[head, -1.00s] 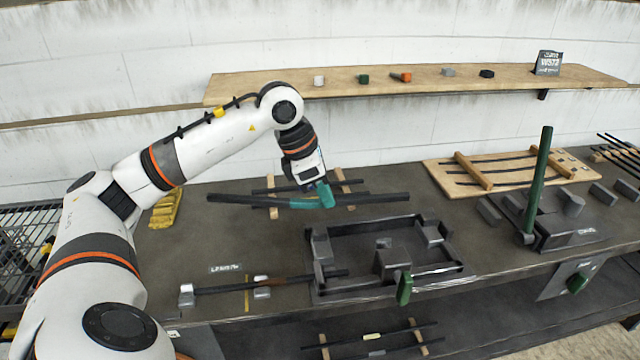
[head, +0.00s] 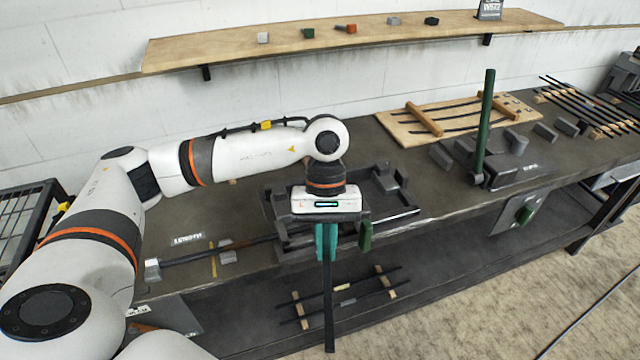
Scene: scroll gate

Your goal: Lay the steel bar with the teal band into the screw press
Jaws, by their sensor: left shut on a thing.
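My left gripper (head: 326,232) is shut on the steel bar (head: 328,300), just below the white wrist. Teal shows on both sides of the dark bar at the grip. The bar runs from the gripper toward the bottom of the picture, past the bench's front edge; its far part is hidden behind the gripper. Behind and under the gripper is a dark rectangular fixture (head: 278,205) with grey blocks and a green handle (head: 366,236), possibly the screw press. The wrist hides much of it. The bar appears above it, apart from it. My right gripper is not in view.
Another dark bar (head: 195,256) rests on grey blocks left of the fixture. An upright green lever (head: 484,125) stands on a bench device at right. A wooden rack (head: 400,130) with thin bars lies behind. More bars lie on a lower shelf (head: 345,300).

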